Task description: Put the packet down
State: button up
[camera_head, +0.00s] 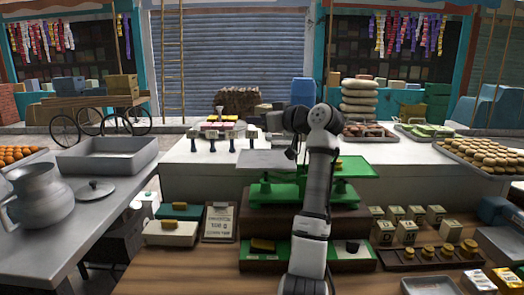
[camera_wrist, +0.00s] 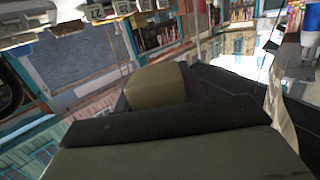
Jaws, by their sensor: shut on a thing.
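My gripper is mostly hidden behind my own arm in the head view; its dark end shows near the grey pan (camera_head: 262,160) of the green scale (camera_head: 268,192). In the wrist view an olive-yellow block (camera_wrist: 155,84), seemingly the packet, is at my gripper (camera_wrist: 158,100), beyond a dark bar. My gripper is shut on it. The jaws' contact with its sides is hard to make out. In the head view the held packet is not clearly visible. A small yellow piece (camera_head: 338,164) shows right of my arm, by the scale; I cannot tell what it rests on.
Yellow blocks lie on a white box (camera_head: 170,236) and a green tray (camera_head: 258,260). Brass weights (camera_head: 448,250) and small boxes (camera_head: 410,226) stand at right. A metal jug (camera_head: 38,200) and empty tray (camera_head: 108,157) are at left. Bare wood shows at front left.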

aim_at(262, 159)
notch_tip(262, 159, down, 10)
jog(key=shift+r+p, duration=0.25)
jog(key=shift+p, duration=0.7)
